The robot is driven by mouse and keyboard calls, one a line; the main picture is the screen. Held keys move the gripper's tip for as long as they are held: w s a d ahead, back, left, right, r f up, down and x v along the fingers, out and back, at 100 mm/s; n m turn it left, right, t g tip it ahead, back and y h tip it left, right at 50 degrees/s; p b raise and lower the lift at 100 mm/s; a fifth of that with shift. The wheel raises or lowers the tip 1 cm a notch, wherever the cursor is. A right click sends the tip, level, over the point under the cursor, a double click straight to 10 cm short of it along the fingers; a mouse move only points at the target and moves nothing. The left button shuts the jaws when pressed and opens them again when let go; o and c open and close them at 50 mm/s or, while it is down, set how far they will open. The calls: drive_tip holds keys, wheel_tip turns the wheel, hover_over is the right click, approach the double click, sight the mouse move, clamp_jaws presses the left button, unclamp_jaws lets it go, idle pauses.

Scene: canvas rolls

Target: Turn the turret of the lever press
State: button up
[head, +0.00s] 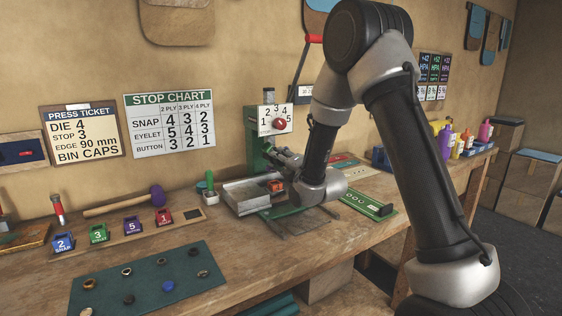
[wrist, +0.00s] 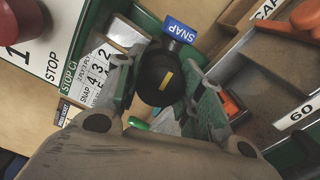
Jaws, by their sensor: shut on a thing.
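The green lever press (head: 258,148) stands against the wall at the back of the bench, its lever with a red grip (head: 314,39) raised. My gripper (head: 287,162) is at the press, below this plate. In the wrist view, my gripper's two fingers close on either side of a round black knob (wrist: 158,84) with a yellow mark, which looks like the turret's. A blue SNAP label (wrist: 180,28) sits beside it. My arm hides part of the press in the head view.
A metal tray (head: 240,190) with an orange-red part stands by the press base. Coloured numbered blocks (head: 132,226), a mallet (head: 130,204) and a teal mat (head: 150,280) with small fittings lie to the left. The stop chart (head: 170,124) and press ticket (head: 82,134) hang behind.

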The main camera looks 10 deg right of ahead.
drive_tip(key=m, duration=0.5)
drive_tip(key=shift+m, duration=0.3)
drive_tip(key=m, duration=1.1)
drive_tip(key=shift+m, duration=0.4)
drive_tip(key=m, duration=1)
drive_tip(key=shift+f+m, duration=0.1)
drive_tip(key=shift+m, duration=0.3)
drive_tip(key=m, duration=0.5)
drive_tip(key=shift+m, duration=0.3)
drive_tip(key=m, duration=1)
